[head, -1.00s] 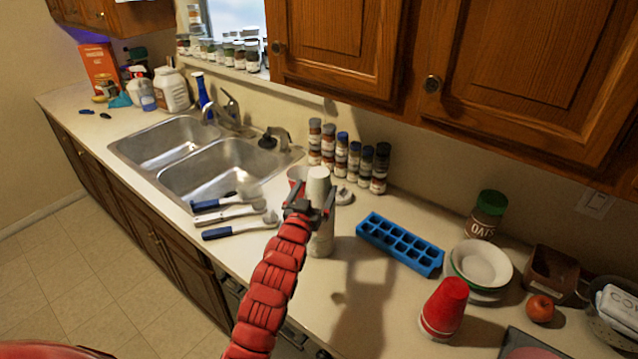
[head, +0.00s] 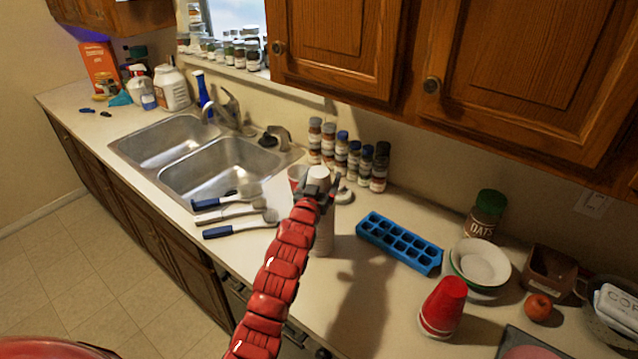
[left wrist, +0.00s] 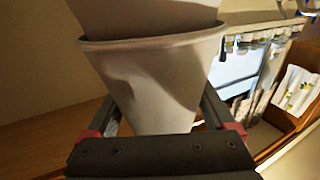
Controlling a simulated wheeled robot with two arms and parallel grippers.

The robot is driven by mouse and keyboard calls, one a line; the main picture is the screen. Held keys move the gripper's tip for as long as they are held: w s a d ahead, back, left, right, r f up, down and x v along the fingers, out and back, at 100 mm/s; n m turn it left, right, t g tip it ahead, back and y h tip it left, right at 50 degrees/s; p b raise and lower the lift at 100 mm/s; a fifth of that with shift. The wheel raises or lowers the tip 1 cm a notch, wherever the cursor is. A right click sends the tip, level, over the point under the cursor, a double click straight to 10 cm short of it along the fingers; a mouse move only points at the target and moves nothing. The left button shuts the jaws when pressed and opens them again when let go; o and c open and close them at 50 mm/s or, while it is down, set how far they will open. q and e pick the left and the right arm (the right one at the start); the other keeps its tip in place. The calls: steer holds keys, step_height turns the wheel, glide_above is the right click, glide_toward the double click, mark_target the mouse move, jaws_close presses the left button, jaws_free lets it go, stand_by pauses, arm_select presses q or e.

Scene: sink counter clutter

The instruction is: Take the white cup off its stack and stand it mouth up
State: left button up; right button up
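The white cup (head: 318,172) is the top one of an upside-down stack (head: 324,238) on the counter, mouth down. My left gripper (head: 323,192) is at the top cup, with a finger on either side. In the left wrist view the picture is upside down. There the white cup (left wrist: 160,85) shows its rim over the cup below (left wrist: 150,15). The gripper's fingers are spread around the cup, and the cup hides their tips. I see no clear grip. My right gripper is not in view.
A blue ice tray (head: 400,243) lies to the right of the stack, and a red cup stack (head: 443,306) stands further right. Spice jars (head: 348,155) stand behind. Brushes (head: 235,212) lie left by the sink (head: 215,170).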

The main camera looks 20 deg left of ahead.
arm_select(q)
steer(key=c, duration=0.7)
step_height(320, 180, up, 18)
steer(key=shift+r, duration=0.25)
stand_by(0.5)
steer(key=shift+f, duration=0.1)
